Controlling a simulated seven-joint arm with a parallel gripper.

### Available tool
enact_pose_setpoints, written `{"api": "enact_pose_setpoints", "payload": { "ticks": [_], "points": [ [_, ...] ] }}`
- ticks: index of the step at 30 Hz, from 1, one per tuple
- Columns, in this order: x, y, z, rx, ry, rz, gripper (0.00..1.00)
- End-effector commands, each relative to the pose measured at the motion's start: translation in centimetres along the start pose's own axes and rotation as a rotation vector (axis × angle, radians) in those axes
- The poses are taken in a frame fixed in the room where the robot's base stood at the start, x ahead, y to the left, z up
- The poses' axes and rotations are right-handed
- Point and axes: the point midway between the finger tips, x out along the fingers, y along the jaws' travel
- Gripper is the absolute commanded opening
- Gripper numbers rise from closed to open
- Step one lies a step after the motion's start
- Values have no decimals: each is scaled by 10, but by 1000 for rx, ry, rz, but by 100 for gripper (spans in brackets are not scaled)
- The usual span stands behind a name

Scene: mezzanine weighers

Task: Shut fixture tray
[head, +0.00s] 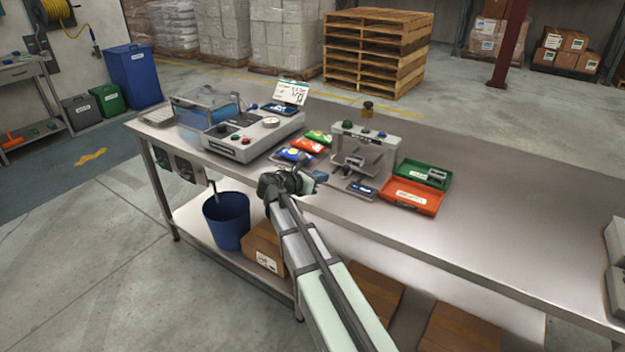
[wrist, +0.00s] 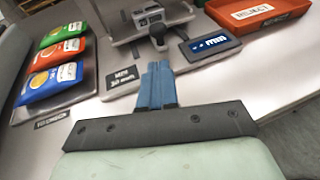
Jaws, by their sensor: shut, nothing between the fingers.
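The fixture (head: 366,141) is a grey stand with a dark knob on top, near the middle of the bench. Its grey tray (wrist: 118,14) sticks out toward me, carrying a metal part (wrist: 149,14). A dark round knob (wrist: 157,36) is on the tray's front edge. My gripper (wrist: 158,68) has blue fingers, pressed together and empty, pointing at that knob from the front. Whether the fingertips touch it I cannot tell. In the head view my gripper (head: 320,176) is left of the fixture at the bench's front. The tray's back end is hidden.
Colored packets (wrist: 54,70) lie on a dark tray left of my gripper. A small display (wrist: 209,43) and a label plate (wrist: 123,76) sit close by. A red reject bin (head: 411,197) and a green bin (head: 427,173) stand right.

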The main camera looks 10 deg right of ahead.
Motion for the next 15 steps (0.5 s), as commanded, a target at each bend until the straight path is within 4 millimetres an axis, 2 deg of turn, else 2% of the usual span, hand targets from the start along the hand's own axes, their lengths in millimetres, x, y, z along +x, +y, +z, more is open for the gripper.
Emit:
{"api": "enact_pose_setpoints", "payload": {
  "ticks": [1,6,15],
  "points": [
    [11,0,0,0,0,-3,0],
    [39,0,0,1,0,-3,0],
    [68,0,11,1,0,0,0]
  ]
}}
